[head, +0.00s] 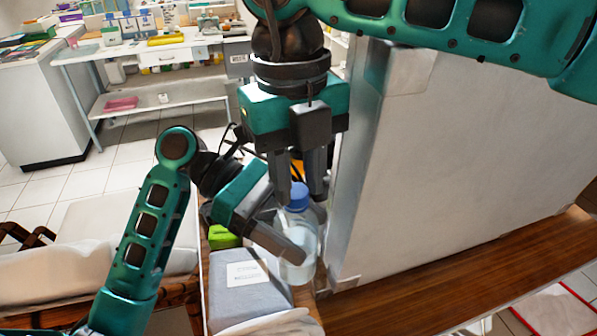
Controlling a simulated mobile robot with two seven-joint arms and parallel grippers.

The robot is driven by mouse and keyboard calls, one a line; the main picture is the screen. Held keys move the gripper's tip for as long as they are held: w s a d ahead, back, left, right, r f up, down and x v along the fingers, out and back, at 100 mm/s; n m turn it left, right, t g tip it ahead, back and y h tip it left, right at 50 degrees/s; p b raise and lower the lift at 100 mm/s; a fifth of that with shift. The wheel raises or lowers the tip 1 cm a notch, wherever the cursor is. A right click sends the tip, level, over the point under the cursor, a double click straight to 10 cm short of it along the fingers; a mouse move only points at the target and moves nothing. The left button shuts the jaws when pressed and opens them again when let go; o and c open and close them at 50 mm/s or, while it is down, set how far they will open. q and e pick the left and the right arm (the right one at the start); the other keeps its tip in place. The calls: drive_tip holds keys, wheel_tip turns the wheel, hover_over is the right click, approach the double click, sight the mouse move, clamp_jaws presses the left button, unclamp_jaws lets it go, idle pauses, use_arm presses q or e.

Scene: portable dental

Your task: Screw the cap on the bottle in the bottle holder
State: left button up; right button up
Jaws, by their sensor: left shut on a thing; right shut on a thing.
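A clear bottle (305,241) stands roughly upright at the near end of a narrow surface, beside a large white panel. A blue cap (298,196) is at the top of the bottle; I cannot tell how tightly it sits. My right gripper (300,190) comes down from above and is shut on the cap, with its fingers on either side. My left gripper (292,236) comes in from the left and is shut on the bottle's body. Its near finger covers part of the bottle. I cannot make out the bottle holder; the bottle's base is partly hidden.
A grey box with a white label (246,273) and a green item (222,237) are just left of the bottle. The tall white panel (455,160) closes off the right side. A wooden surface (430,284) runs below it. A cluttered bench (150,46) stands far back.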

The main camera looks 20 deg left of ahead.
drive_tip(key=shift+s+a+r, duration=0.1)
drive_tip(key=shift+s+r, duration=0.05)
drive_tip(key=shift+r, duration=0.65)
drive_tip(key=shift+s+a+r, duration=0.1)
drive_tip(key=shift+s+r, duration=0.05)
drive_tip(key=shift+r, duration=0.6)
drive_tip(key=shift+o, duration=0.9)
drive_tip(key=shift+w+d, duration=0.1)
drive_tip(key=shift+w, duration=0.05)
drive_tip(key=o, duration=0.5)
drive_tip(key=shift+r+n, duration=0.55)
drive_tip(key=shift+n, duration=0.15)
drive_tip(key=shift+c, duration=0.2)
drive_tip(key=shift+o, duration=0.2)
drive_tip(key=shift+w+a+r+n, duration=0.2)
drive_tip(key=shift+r+n, duration=0.2)
drive_tip(key=shift+r, duration=0.2)
drive_tip(key=shift+w+r+n+y, duration=0.3)
drive_tip(key=shift+r+n, duration=0.1)
drive_tip(key=shift+r, duration=0.25)
drive_tip(key=shift+f, duration=0.1)
drive_tip(key=shift+f, duration=3.9)
drive_tip(key=shift+c, duration=0.2)
